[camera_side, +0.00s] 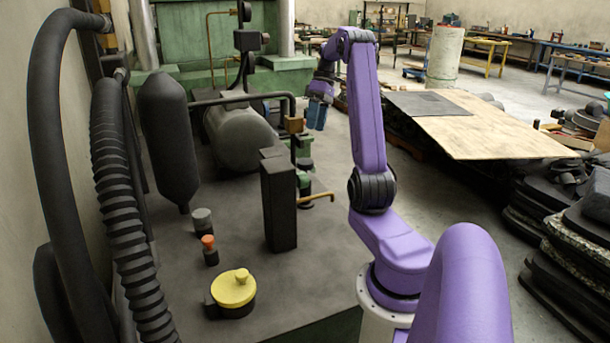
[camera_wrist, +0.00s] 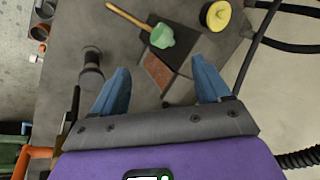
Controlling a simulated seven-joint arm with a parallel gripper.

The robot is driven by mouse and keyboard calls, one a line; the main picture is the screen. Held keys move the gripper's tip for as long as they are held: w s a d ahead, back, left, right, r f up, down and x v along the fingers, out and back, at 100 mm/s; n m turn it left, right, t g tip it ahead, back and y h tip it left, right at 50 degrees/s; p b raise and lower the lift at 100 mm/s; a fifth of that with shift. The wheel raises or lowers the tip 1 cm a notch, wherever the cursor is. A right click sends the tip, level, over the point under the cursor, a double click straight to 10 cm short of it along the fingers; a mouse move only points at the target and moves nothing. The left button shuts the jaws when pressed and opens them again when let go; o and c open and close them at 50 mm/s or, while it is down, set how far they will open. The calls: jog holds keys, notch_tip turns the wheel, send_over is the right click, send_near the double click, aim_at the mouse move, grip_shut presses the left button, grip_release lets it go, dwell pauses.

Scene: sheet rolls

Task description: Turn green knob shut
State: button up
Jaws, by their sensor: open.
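The green knob (camera_wrist: 161,36) shows in the wrist view beyond my fingertips, on top of a dark block, with a brass-coloured rod (camera_wrist: 128,17) beside it running to the upper left. In the side view, green parts (camera_side: 304,180) show just right of a tall black box, partly hidden; I cannot tell which of them is the knob. My gripper (camera_wrist: 160,82) has two blue fingers spread wide with nothing between them. In the side view my gripper (camera_side: 317,115) hangs above and behind the green parts, apart from them.
A tall black box (camera_side: 279,205) and a brass pipe (camera_side: 316,198) stand close to the green parts. A yellow knob (camera_side: 234,288) and an orange-topped knob (camera_side: 208,243) are nearer the camera. A black pipe (camera_side: 240,98) and a tank (camera_side: 238,138) lie left of my gripper.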

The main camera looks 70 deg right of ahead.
aim_at(305, 174)
jog(key=a+f+n, duration=0.2)
jog(key=f+n, duration=0.1)
jog(key=f, duration=0.2)
jog(key=a+f+n+t, duration=0.1)
jog(key=a+f+n, duration=0.1)
jog(key=f+n, duration=0.1)
jog(key=w+a+f+n, duration=0.1)
jog(key=a+f+n, duration=0.1)
jog(key=f, duration=0.4)
jog(key=shift+a+f+n+t+h, duration=0.3)
jog(key=shift+f+n+h, duration=0.1)
jog(key=shift+n, duration=0.1)
jog(key=c, duration=1)
